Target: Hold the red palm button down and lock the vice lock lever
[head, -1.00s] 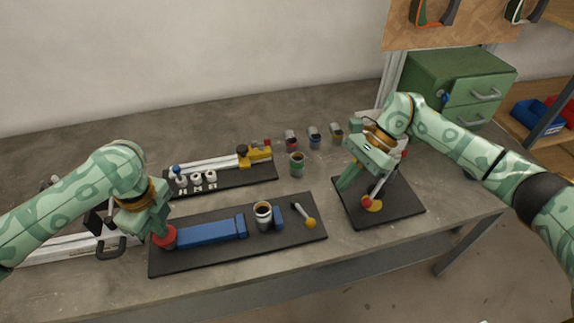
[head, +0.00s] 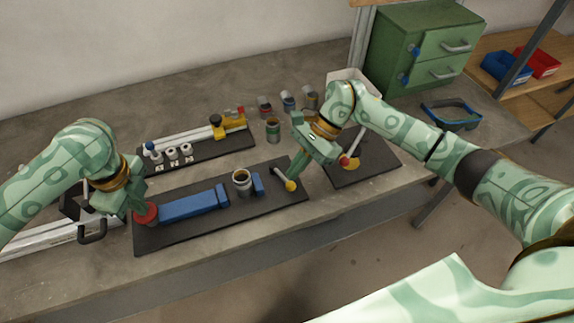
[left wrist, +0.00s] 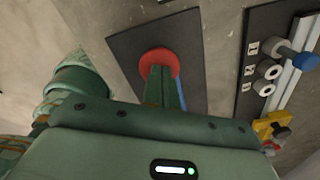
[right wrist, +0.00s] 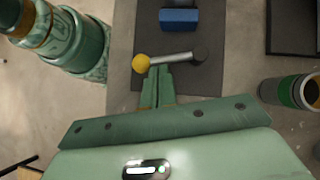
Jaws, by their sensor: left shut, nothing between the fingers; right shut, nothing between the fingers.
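The red palm button (head: 146,215) stands at the left end of the black vice board (head: 215,230). My left gripper (head: 139,203) is shut and empty, its fingertips on top of the button. The left wrist view shows the fingers over the red button (left wrist: 158,60); how far it is pressed I cannot tell. The vice lock lever, a grey rod with a yellow knob (head: 291,185), lies at the board's right end. My right gripper (head: 298,177) is shut and empty beside it. In the right wrist view its fingertips (right wrist: 158,70) are close to the lever's rod (right wrist: 172,58); contact is unclear.
A blue vice body (head: 190,207) and blue jaw (head: 258,184) flank a dark-filled can (head: 242,180). Behind is a black board with a yellow clamp (head: 234,126). A second board (head: 375,168) with a red-knobbed lever lies right. Several small cans stand behind.

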